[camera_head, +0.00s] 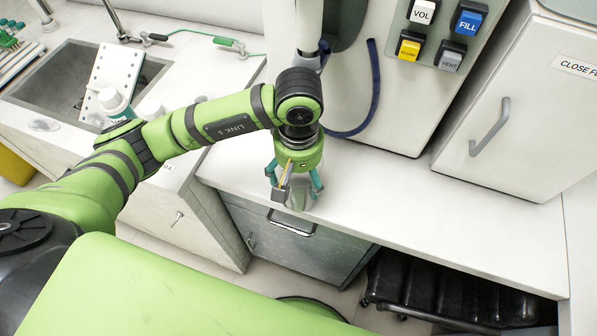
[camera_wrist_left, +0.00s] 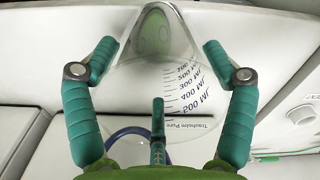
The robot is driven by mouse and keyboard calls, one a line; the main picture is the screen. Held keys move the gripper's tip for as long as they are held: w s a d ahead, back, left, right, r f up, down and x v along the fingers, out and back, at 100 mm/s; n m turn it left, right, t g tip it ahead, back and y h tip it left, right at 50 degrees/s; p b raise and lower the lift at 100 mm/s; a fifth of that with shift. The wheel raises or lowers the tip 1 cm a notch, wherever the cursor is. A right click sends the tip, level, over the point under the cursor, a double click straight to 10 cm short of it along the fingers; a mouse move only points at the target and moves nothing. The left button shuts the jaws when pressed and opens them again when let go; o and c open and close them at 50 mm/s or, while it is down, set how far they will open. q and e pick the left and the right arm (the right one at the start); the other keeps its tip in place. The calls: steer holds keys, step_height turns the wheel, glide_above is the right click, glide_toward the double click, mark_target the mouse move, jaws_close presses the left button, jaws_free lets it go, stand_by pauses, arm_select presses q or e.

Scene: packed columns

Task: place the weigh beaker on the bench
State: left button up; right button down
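The weigh beaker (camera_head: 301,196) is clear and shows under my left gripper (camera_head: 293,182), at the bench's front edge. In the left wrist view the beaker (camera_wrist_left: 185,125) has dark volume marks and printed text. The teal fingers of my left gripper (camera_wrist_left: 158,60) stand on both sides of it, with a third finger in front. I cannot tell whether the fingers press on the glass, or whether its base touches the white bench (camera_head: 385,205). My right gripper is out of view.
A white machine with coloured buttons (camera_head: 440,35) and a white cabinet (camera_head: 510,100) stand at the back of the bench. A blue hose (camera_head: 374,90) hangs behind my gripper. The bench to the right is clear. A sink (camera_head: 60,75) and bottle (camera_head: 113,103) are at left.

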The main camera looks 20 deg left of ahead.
arm_select(q)
steer(key=shift+o, duration=0.8)
steer(key=shift+r, duration=0.1)
steer(key=shift+r+p, duration=0.25)
steer(key=shift+p, duration=0.2)
steer(key=shift+w+r+b, duration=0.1)
steer(key=shift+r+b, duration=0.15)
steer(key=shift+b, duration=0.05)
step_height(320, 180, up, 7)
steer(key=b, duration=0.1)
steer(key=shift+f, duration=0.15)
